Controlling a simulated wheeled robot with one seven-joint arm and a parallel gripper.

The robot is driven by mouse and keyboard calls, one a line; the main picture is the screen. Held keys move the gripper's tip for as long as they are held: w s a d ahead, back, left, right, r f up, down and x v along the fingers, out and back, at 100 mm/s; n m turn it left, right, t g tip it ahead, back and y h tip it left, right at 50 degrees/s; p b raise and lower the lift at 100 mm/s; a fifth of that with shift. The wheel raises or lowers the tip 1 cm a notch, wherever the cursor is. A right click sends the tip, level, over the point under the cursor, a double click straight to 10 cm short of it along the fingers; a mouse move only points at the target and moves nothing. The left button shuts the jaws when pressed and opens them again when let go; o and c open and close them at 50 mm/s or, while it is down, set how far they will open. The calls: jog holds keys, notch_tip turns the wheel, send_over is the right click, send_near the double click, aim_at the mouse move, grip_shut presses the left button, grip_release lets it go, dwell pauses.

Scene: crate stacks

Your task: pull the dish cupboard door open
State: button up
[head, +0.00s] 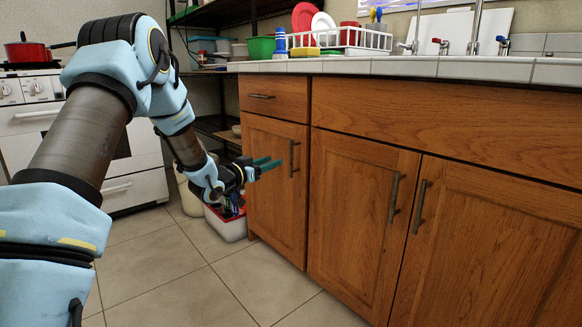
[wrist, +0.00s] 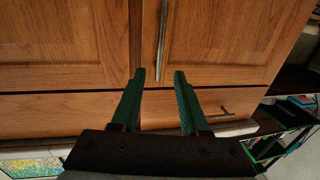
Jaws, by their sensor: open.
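The narrow wooden cupboard door (head: 272,192) at the left of the counter is shut. Its upright bar handle (head: 292,158) is near the door's right edge. My gripper (head: 276,165) is in front of this door, just left of the handle in the head view, with its green fingers open and pointing toward it. In the wrist view, the handle (wrist: 162,40) lies ahead, its near end lined up with the gap between the fingertips (wrist: 160,76). The fingers hold nothing. I cannot tell how far the handle is from the tips.
A drawer (head: 273,96) sits above the door. Two wider doors with handles (head: 394,198) (head: 420,206) stand to the right. A white bin (head: 230,227) is on the floor below my gripper. A white stove (head: 95,140) stands at the left. The tiled floor (head: 220,285) in front is clear.

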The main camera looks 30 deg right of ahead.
aim_at(291, 154)
jog(key=b+x, duration=0.2)
jog(key=x, duration=0.8)
jog(key=shift+d+r, duration=0.1)
jog(key=shift+d, duration=0.15)
jog(key=shift+c, duration=0.2)
grip_shut()
dwell(0.9)
